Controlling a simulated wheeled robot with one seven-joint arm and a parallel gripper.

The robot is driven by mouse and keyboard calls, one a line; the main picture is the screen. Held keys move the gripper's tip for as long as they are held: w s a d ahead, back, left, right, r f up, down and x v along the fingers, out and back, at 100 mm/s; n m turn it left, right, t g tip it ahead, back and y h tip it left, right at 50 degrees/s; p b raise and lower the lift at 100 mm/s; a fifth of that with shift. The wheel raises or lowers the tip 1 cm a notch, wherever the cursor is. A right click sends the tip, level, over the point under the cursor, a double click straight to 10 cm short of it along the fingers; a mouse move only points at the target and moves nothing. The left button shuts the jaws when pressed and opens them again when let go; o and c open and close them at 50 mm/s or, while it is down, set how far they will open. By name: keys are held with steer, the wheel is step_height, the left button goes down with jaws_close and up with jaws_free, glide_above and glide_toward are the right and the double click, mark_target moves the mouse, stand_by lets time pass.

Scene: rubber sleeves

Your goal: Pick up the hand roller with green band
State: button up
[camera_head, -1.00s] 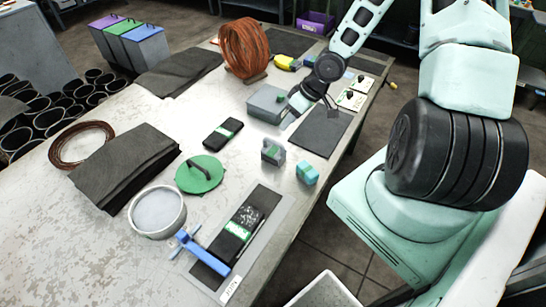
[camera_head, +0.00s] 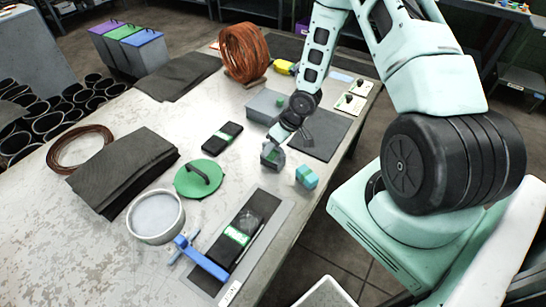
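A small grey piece with green on it (camera_head: 272,158), which looks like the hand roller with the green band, stands on the worktable right of the green disc. My gripper (camera_head: 276,143) points down at it from above and behind, its tip overlapping the top of the piece in the picture. Whether the fingers touch it or surround it cannot be told. The fingers are too small to show their opening, and they partly hide the piece.
A teal block (camera_head: 307,177) stands close on the right. A grey box (camera_head: 266,105) and dark mat (camera_head: 322,133) lie behind. A blue-handled tool (camera_head: 203,259) lies in front.

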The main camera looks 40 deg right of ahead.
steer(key=shift+f, duration=0.2)
jaws_close()
steer(key=shift+r, duration=0.15)
step_height(320, 180, up, 10)
steer(key=shift+f, duration=0.1)
stand_by(0.4)
stand_by(0.4)
